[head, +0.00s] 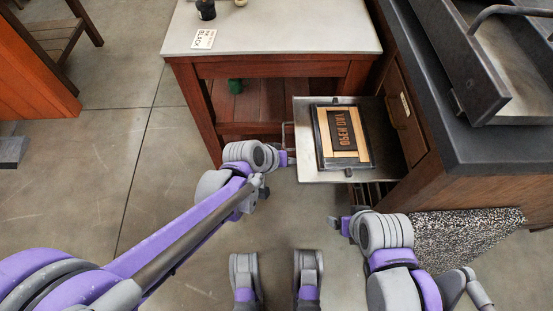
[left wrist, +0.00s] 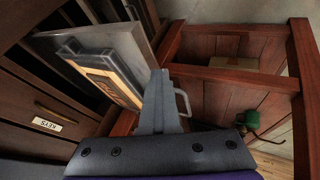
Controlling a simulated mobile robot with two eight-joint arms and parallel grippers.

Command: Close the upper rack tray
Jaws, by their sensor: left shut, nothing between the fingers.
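The upper rack tray (head: 388,135) is a flat grey metal sheet pulled out to the left from the dark wooden cabinet. A wood-framed type form (head: 346,138) lies on it. A thin loop handle (head: 286,133) stands at its left edge; a pale loop handle also shows in the left wrist view (left wrist: 184,103). My left gripper (head: 290,160) is shut and empty at the tray's left edge, just below the handle; contact is unclear. In the left wrist view the closed fingers (left wrist: 160,80) overlap the tray edge. My right gripper (head: 335,222) is below the tray, apart from it, its jaws unclear.
A red wooden table (head: 300,68) with a pale top stands behind, left of the tray. A dark counter (head: 440,110) overhangs the cabinet at right, with a metal-railed press bed (head: 485,60) on it. A speckled mat (head: 465,235) lies at lower right. Open floor (head: 110,190) is at left.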

